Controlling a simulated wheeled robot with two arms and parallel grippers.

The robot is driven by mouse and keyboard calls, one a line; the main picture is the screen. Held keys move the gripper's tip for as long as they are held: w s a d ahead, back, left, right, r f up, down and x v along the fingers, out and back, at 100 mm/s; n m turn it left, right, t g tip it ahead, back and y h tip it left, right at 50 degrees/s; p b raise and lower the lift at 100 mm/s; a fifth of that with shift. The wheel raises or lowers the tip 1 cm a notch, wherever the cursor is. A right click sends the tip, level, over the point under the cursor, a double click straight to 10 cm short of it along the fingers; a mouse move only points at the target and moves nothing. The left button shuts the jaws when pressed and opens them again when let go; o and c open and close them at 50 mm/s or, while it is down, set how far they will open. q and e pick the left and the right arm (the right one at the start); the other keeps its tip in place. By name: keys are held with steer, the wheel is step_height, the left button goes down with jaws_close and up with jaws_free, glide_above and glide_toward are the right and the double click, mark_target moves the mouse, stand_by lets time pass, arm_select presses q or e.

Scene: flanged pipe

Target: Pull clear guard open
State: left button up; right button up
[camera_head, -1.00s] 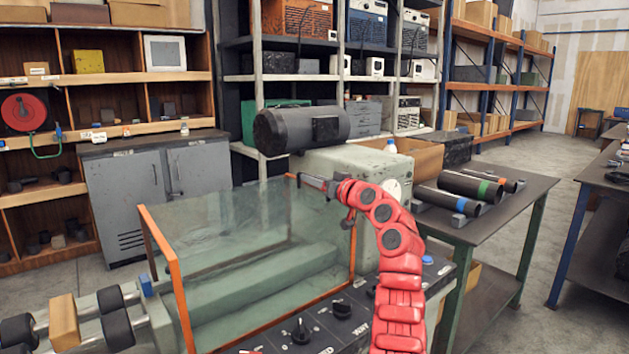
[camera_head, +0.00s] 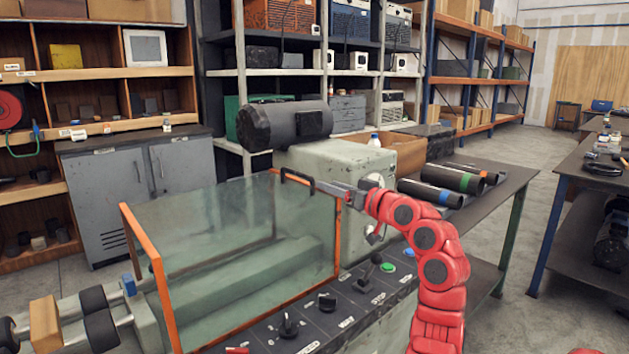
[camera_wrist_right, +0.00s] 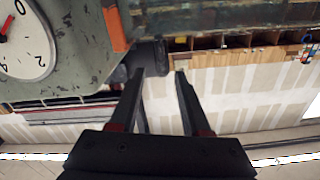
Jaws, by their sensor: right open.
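The clear guard (camera_head: 215,230) is a see-through panel box with orange edge strips, standing over the green-grey bed of the machine in the head view. It looks closed. A dark handle (camera_head: 297,179) sits at its upper right corner. My right gripper (camera_head: 322,186) is just right of this handle, pointing left. Whether it touches the handle I cannot tell. The right wrist view shows its two fingers (camera_wrist_right: 160,74) apart with nothing clearly held. An orange edge strip (camera_wrist_right: 115,25) and a dark piece lie beyond the tips. My left gripper is not in view.
A black control panel with knobs (camera_head: 327,302) runs along the machine front, below my right arm. A dark motor (camera_head: 285,124) and a grey-green housing (camera_head: 335,160) stand behind the guard. A table with dark pipes (camera_head: 450,178) is at the right.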

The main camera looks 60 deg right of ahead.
steer(key=v, duration=0.4)
stand_by(0.6)
